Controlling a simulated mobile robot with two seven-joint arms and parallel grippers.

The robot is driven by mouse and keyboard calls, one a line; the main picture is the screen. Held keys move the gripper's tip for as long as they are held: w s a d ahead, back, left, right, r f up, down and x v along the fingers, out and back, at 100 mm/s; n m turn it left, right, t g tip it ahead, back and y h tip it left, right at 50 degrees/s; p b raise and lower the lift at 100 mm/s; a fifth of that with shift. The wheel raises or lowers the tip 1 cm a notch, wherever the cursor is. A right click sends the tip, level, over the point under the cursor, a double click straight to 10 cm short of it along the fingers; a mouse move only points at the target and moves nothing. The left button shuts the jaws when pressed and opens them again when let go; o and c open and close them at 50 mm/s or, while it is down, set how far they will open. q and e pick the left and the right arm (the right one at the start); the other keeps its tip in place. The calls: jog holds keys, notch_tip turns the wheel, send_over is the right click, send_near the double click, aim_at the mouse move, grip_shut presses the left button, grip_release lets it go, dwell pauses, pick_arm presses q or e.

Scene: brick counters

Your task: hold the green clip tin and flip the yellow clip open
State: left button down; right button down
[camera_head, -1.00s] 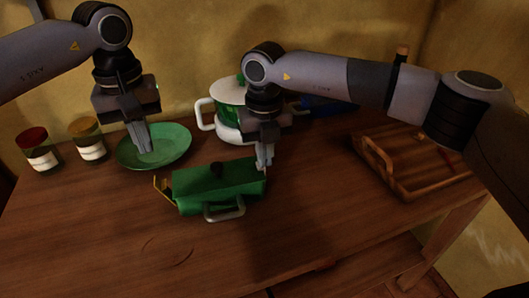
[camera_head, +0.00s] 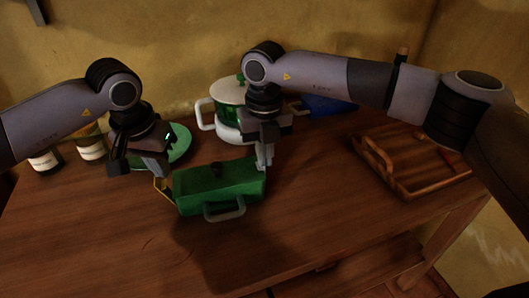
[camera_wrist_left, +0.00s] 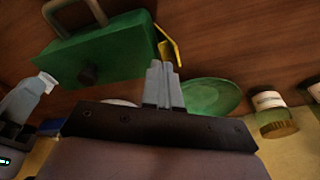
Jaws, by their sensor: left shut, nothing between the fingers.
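The green clip tin (camera_head: 232,183) lies on the wooden counter, with a dark knob on top and a grey handle on its front side. The yellow clip (camera_head: 160,190) stands out from its left end; it also shows in the left wrist view (camera_wrist_left: 172,46). My left gripper (camera_head: 164,171) is shut and empty, with its fingertips close to the clip; contact is unclear. In the left wrist view its fingers (camera_wrist_left: 162,72) point towards the clip. My right gripper (camera_head: 263,163) is at the tin's rear right corner; its grip there is hidden.
A green plate (camera_head: 181,143) lies behind my left gripper. Labelled jars (camera_head: 92,149) stand at the left. A white and green pot (camera_head: 228,93) stands behind the tin. A wooden tray (camera_head: 400,184) is at the right. The front counter is clear.

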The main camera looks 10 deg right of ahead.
pick_arm(q)
notch_tip(320, 180, down, 2)
jog(key=shift+f, duration=0.1)
jog(key=shift+s+f, duration=0.2)
jog(key=shift+f, duration=0.05)
dwell(1.7)
jog(key=shift+a, duration=0.7)
notch_tip(320, 180, up, 9)
jog(key=shift+w+d+f, duration=0.15)
jog(key=shift+d+f, duration=0.05)
jog(key=shift+d, duration=0.1)
dwell(0.3)
pick_arm(e)
jog(key=c, duration=1.3)
grip_release()
jog(key=shift+o, duration=0.2)
